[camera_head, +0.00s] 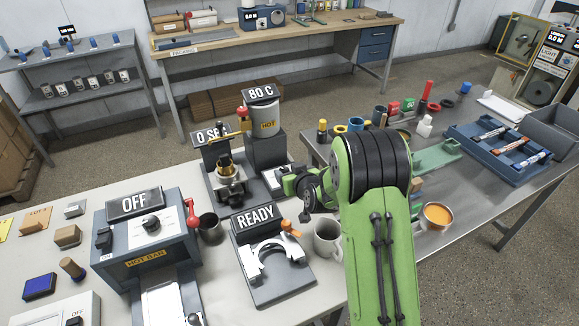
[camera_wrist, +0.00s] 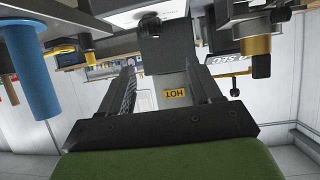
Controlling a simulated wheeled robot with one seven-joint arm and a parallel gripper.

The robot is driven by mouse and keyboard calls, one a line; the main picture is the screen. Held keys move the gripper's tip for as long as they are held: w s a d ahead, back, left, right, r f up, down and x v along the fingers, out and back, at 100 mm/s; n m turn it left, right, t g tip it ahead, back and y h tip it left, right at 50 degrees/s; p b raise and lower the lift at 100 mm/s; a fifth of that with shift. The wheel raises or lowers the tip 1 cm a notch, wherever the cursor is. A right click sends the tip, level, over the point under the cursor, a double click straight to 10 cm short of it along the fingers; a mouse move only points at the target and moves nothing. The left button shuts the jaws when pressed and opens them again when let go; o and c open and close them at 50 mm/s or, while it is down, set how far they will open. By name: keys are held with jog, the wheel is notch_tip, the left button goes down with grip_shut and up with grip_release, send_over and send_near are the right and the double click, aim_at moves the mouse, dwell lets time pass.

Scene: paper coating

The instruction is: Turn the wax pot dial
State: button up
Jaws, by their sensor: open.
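The wax pot (camera_head: 264,119) is a silver cylinder with a yellow HOT label on a dark stand, under an 80 C sign. Its pale panel (camera_head: 274,180) at the stand's foot is partly hidden by my gripper in the head view. In the wrist view the scene is upside down, and the HOT label (camera_wrist: 175,93) shows between my fingers. A dark knob (camera_wrist: 150,23), which looks like the dial, sits on a pale panel beyond the fingertips. My gripper (camera_wrist: 160,67) is open and empty, apart from the knob. Where the dial points cannot be told.
A brass-topped device (camera_head: 228,180) with a 0 SEC sign stands left of the pot. The READY fixture (camera_head: 268,262), a grey mug (camera_head: 327,240) and the hot bar unit (camera_head: 146,231) are in front. A bowl of orange liquid (camera_head: 436,215) is right of my arm.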

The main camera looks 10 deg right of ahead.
aim_at(284, 170)
jog(key=shift+t, duration=0.4)
jog(key=w+f, duration=0.4)
jog(key=w, duration=0.1)
jog(key=w+f, duration=0.2)
jog(key=w, duration=0.1)
jog(key=shift+w+a, duration=0.15)
jog(key=c, duration=1)
jog(key=shift+o, duration=0.2)
